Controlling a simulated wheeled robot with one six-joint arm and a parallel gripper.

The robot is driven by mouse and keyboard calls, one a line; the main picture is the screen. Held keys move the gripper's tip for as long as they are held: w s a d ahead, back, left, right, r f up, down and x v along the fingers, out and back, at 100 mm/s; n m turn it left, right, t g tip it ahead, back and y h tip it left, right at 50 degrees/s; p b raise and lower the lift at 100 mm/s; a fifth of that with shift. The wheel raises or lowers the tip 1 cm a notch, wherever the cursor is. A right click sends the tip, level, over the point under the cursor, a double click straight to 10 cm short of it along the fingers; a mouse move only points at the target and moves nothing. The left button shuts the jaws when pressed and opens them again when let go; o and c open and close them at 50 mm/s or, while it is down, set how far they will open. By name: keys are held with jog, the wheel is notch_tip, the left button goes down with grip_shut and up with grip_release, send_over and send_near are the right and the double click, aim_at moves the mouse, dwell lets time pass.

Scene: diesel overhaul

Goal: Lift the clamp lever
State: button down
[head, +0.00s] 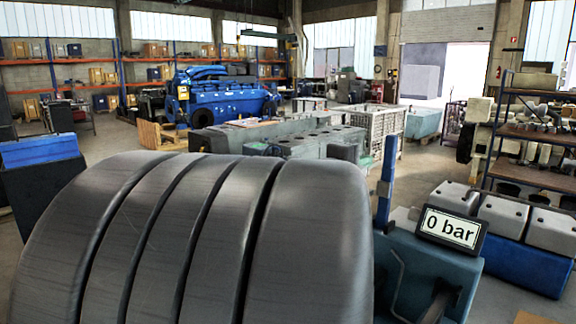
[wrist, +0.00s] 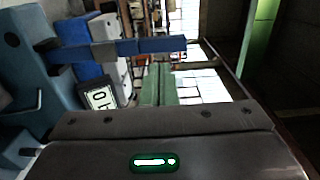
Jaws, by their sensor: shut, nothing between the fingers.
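In the sideways wrist view the lever (wrist: 145,47) runs across the upper left, clear of my gripper. My gripper (wrist: 160,120) shows as a grey body with a green light along the bottom of the wrist view. It is shut and holds nothing. A display (head: 450,227) reading "0 bar" sits beside the lever.
A close grey ribbed surface fills the head view's lower left and hides the floor there. Grey and blue containers (head: 500,215) stand right of the unit, before a loaded shelf (head: 540,130). A blue engine (head: 220,97) and benches stand farther back.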

aim_at(387, 152)
jog(key=x, duration=0.8)
jog(key=shift+x, duration=1.35)
jog(key=shift+s+r, duration=0.15)
jog(key=shift+r, duration=0.1)
